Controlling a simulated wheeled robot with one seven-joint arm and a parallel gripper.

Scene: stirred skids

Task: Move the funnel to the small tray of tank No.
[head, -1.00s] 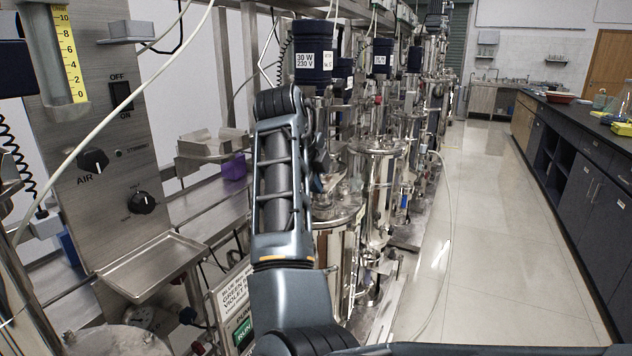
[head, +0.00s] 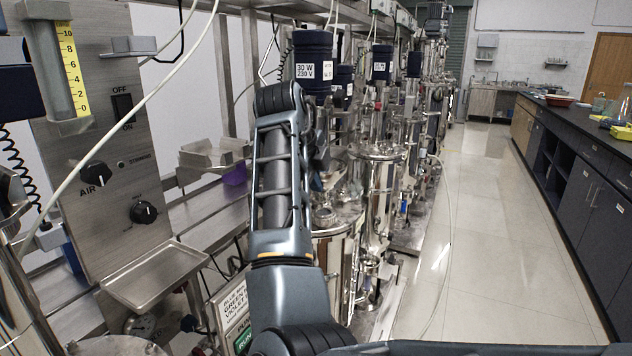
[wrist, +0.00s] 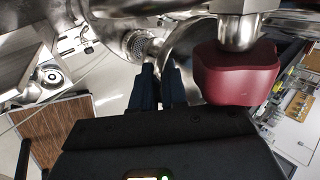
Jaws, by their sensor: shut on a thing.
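In the wrist view my gripper (wrist: 160,88) is shut on a shiny metal piece (wrist: 188,62) that looks like the funnel; its rim and spout are not clear. In the head view my arm hides the gripper and what it holds. A small flat metal tray (head: 152,276) juts from the nearest control panel at the lower left. A second small metal tray (head: 212,156) sits further back, left of my arm. No tank number is readable on either.
Steel tanks (head: 383,190) with dark motors (head: 312,62) line up right of my arm. A dark red block (wrist: 236,75) on a metal shaft is close right of the gripper. A white hose (head: 120,112) crosses the nearest panel (head: 95,130).

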